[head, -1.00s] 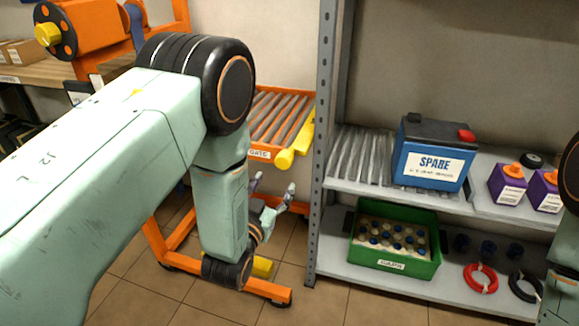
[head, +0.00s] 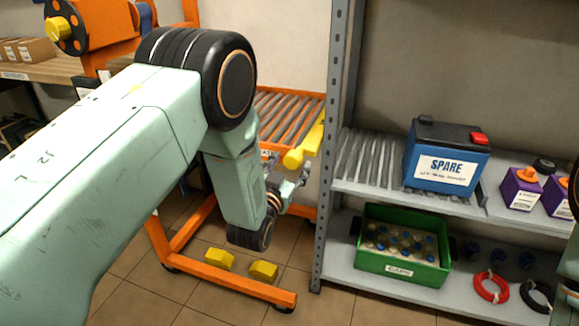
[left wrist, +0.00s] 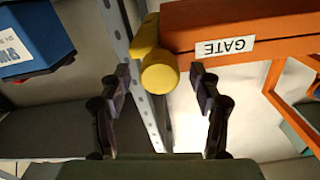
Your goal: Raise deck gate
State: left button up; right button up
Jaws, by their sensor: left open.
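The deck gate is a yellow bar (head: 303,145) with a round yellow end, along the right edge of the orange roller deck (head: 262,109). In the left wrist view the yellow end (left wrist: 158,72) shows beside an orange rail with a GATE label (left wrist: 225,47). My left gripper (head: 292,180) is open just below the yellow end. In the left wrist view its two fingers (left wrist: 160,85) stand on either side of the yellow end, with gaps showing on both sides. Contact cannot be seen. The right gripper is not in view.
A grey shelf post (head: 326,170) stands close right of the gate. The shelf holds a blue SPARE battery (head: 445,160) and a green crate (head: 400,268). Two yellow pedals (head: 263,270) show low by the orange cart frame (head: 230,281).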

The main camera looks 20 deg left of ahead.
pick_arm(q)
jog(key=c, duration=1.2)
jog(key=shift+o, duration=0.2)
jog(key=n+p, duration=0.2)
jog(key=n, duration=0.1)
jog(key=shift+n, duration=0.3)
jog(key=n+p, duration=0.2)
jog(key=n, duration=0.3)
jog(key=shift+s, duration=0.1)
jog(key=n+p, duration=0.2)
jog(key=n, duration=0.3)
jog(key=shift+n+p, duration=0.8)
jog(key=shift+n, duration=1.3)
jog(key=shift+d, duration=0.1)
